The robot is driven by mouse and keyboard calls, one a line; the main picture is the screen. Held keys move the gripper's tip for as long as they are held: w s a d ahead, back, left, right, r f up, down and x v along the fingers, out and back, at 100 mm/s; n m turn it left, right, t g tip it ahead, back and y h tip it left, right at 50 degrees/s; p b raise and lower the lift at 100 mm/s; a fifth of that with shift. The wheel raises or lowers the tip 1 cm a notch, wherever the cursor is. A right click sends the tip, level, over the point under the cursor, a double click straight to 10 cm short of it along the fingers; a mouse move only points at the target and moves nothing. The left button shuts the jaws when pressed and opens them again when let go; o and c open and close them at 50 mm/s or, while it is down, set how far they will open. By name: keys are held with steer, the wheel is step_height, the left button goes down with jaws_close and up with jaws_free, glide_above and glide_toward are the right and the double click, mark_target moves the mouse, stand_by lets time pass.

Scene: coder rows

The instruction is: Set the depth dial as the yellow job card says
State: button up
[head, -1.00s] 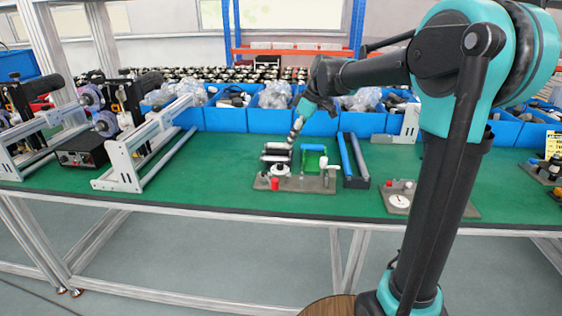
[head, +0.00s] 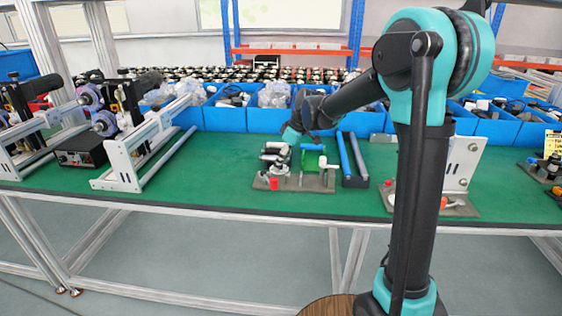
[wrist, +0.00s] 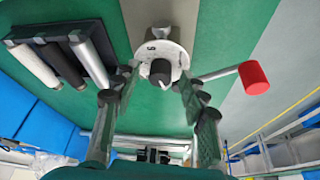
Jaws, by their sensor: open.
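In the wrist view, a white round dial (wrist: 172,50) with small dark marks carries a dark knob (wrist: 160,70) at its near side. My gripper (wrist: 157,78) is open, its two fingers on either side of the knob in the picture, with gaps visible; I cannot tell how far away the knob is. In the head view, my gripper (head: 277,155) is small over the left fixture (head: 315,183), and the dial is not clear there. A yellow card (head: 552,143) with dark print stands at the right edge; its text is too small to read.
A red-ended lever (wrist: 253,78) sticks out right of the dial in the wrist view. A dark tray of rollers (wrist: 62,58) lies to its left. Green bench (head: 230,165) is clear left.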

jaws_close()
steer(key=shift+m, duration=0.3)
steer(key=m+t, duration=0.1)
steer(key=m, duration=0.1)
steer(key=m+t+h, duration=0.1)
steer(key=m, duration=0.2)
steer(key=shift+s+a, duration=0.1)
steer(key=shift+s, duration=0.1)
steer(key=m+h, duration=0.1)
steer(key=m, duration=0.2)
steer(key=m+t+h, duration=0.1)
steer(key=m, duration=0.2)
steer(key=shift+a, duration=0.1)
stand_by(0.4)
jaws_free()
steer(key=shift+r, duration=0.1)
